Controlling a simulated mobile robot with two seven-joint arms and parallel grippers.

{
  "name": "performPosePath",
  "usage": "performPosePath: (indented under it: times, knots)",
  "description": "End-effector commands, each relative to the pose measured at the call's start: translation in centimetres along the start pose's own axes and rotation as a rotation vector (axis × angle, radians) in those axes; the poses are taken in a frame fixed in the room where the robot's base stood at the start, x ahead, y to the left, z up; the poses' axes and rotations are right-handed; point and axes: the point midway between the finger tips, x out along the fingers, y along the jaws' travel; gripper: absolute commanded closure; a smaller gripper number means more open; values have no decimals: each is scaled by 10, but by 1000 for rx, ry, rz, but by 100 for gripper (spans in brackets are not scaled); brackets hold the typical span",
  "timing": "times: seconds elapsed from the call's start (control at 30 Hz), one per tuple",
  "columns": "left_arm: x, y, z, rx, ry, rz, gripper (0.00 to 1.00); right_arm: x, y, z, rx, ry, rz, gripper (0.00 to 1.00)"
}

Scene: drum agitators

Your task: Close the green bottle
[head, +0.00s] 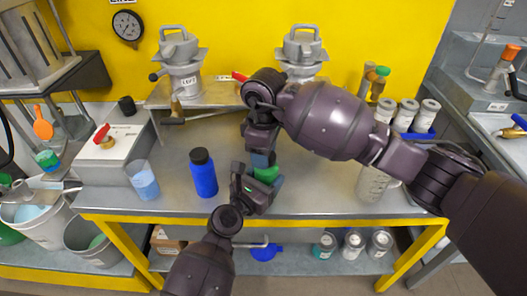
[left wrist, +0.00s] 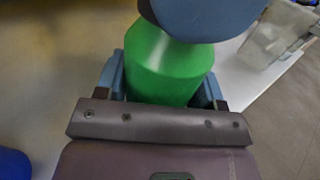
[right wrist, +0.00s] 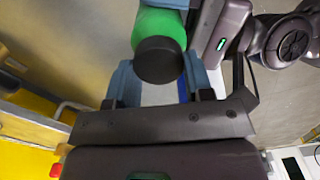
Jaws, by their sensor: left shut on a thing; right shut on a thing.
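The green bottle (head: 266,173) is between the blue fingers of my left gripper (head: 264,182), above the front of the table. In the left wrist view the green bottle (left wrist: 168,68) fills the gap between the fingers, and a blue finger of my right gripper hides its top. My right gripper (head: 263,158) is directly above the bottle, shut on the black cap (right wrist: 158,60). In the right wrist view the cap is at the end of the green bottle (right wrist: 160,25). I cannot tell how tightly it is seated.
A blue bottle with a black cap (head: 203,173) stands left of my grippers. A beaker of blue liquid (head: 144,182) is farther left, and a clear jug (head: 372,183) is at the right. Two grey drum agitators (head: 183,75) stand behind. The table's yellow front edge (head: 330,222) is close.

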Motion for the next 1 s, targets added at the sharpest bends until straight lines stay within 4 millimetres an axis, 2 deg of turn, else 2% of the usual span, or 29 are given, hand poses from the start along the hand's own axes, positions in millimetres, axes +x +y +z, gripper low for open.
performPosePath:
  times: [0.1, 0.13, 0.3, 0.57, 1.0]
  knots:
    - [0, 0, -1, 0, 2, -1, 100, -1, -1, -1, -4, 2, 0, 78]
    - [0, 0, -1, 0, 2, -1, 100, -1, -1, -1, -4, 2, -1, 50]
    - [0, 0, -1, 0, 2, -1, 100, 0, -1, -1, -4, 2, 0, 27]
    - [0, 0, -1, 0, 1, 0, 100, -2, 0, 0, -4, 1, 0, 27]
    - [0, 0, -1, 0, 1, 0, 100, -43, 0, 0, -3, 1, 0, 27]
